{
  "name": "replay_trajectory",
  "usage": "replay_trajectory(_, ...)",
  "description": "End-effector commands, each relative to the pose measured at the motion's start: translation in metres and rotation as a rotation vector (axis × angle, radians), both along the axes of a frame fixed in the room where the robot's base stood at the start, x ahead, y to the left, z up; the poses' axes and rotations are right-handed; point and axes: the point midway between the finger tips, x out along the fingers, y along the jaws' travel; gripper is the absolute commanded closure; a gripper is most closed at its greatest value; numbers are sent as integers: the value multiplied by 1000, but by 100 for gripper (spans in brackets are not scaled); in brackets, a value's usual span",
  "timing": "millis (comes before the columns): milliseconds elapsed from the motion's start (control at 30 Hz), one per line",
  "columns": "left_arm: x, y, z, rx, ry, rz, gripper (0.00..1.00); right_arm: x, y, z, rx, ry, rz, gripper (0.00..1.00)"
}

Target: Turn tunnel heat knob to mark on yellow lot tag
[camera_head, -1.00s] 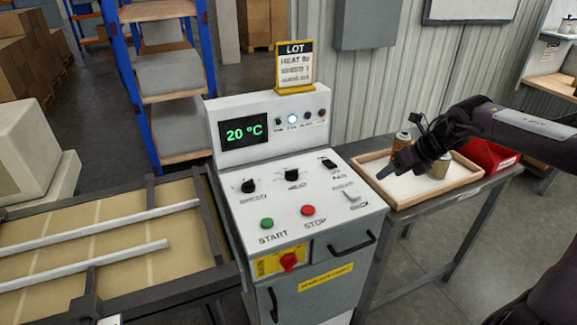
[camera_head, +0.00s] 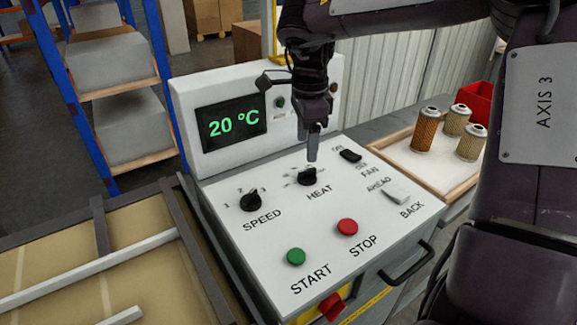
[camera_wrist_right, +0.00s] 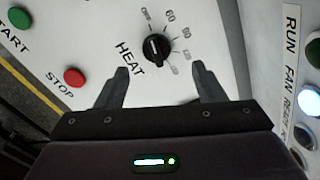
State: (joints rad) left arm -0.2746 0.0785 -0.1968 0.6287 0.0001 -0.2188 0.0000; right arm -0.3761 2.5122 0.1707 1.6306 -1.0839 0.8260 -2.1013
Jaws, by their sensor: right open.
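The black HEAT knob (camera_head: 307,176) sits on the sloped white control panel (camera_head: 230,230). In the right wrist view the knob (camera_wrist_right: 156,48) has marks around it, several of them numbers. My right gripper (camera_head: 311,158) is just above the knob in the head view. In the right wrist view the gripper (camera_wrist_right: 160,78) is open, its two fingers apart, with the knob ahead of and between them. The display (camera_head: 233,124) reads 20 °C. The yellow lot tag is mostly hidden behind my right arm; only a yellow edge (camera_head: 271,45) shows. My left gripper is not in view.
The SPEED knob (camera_head: 250,200), green START button (camera_head: 296,257), red STOP button (camera_head: 347,227), FAN switch (camera_head: 350,155) and AHEAD/BACK switch (camera_head: 397,196) share the panel. A wooden tray (camera_head: 440,185) with filter cartridges stands to the right. The conveyor (camera_head: 70,260) lies left.

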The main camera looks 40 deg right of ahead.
Motion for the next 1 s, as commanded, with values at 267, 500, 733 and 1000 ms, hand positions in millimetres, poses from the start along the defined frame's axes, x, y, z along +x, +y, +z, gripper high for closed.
replay_trajectory(267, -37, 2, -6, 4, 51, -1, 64, -2, 1, -37, -1, 9, 8, 37)
replay_trajectory(500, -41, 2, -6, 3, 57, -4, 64, -2, 1, -69, -1, 7, 7, 37)
replay_trajectory(733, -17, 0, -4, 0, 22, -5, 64, -2, 1, -77, -3, 4, 6, 37)
replay_trajectory(1000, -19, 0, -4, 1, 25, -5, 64, -1, 1, -77, -3, 4, 6, 52)
